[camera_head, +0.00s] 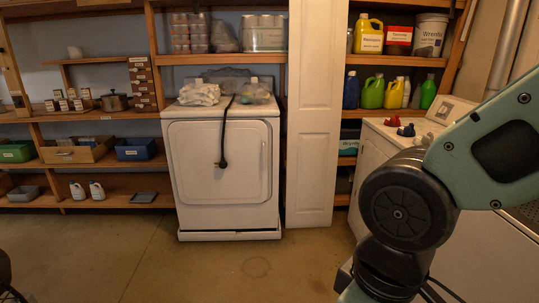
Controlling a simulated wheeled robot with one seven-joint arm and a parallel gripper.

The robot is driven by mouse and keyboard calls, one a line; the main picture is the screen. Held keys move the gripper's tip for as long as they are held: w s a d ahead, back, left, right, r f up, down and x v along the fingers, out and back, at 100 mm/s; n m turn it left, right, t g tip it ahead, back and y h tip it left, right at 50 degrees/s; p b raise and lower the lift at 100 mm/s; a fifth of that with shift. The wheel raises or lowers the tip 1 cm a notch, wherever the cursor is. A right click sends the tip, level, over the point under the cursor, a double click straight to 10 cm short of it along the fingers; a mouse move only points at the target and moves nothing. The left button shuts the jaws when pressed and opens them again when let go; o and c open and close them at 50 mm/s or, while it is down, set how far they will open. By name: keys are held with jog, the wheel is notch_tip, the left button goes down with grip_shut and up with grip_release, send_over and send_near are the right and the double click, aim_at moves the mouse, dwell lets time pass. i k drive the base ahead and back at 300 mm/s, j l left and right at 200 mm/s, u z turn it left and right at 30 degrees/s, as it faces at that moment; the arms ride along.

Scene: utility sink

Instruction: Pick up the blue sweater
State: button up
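A small dark blue item (406,130) lies on top of the white appliance at the right. It may be the blue sweater, but it is too small to tell for sure. A red item (392,121) lies just behind it, to its left. My arm stands large in the right foreground, in front of that appliance and close to the blue item in the picture. My gripper is out of view, so its distance from the blue item cannot be told.
The white appliance (376,150) at the right is partly hidden by my arm. Another white machine (220,165) stands at the back, with white cloth (199,94) and a dark hanging strap (224,140) on it. Shelves line the back wall. The floor (200,265) in front is clear.

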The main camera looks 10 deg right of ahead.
aim_at(408, 131)
jog(key=i+j, duration=0.1)
jog(key=i, duration=0.9)
jog(key=i+j, duration=0.1)
jog(key=i, duration=0.9)
jog(key=i+l+z, duration=0.1)
jog(key=i+z, duration=0.7)
jog(key=i+j+z, duration=0.15)
jog(key=z, duration=0.25)
jog(key=i+j+z, duration=0.5)
jog(key=i+z, duration=0.15)
jog(key=i+j+z, duration=0.15)
jog(key=i+z, duration=0.15)
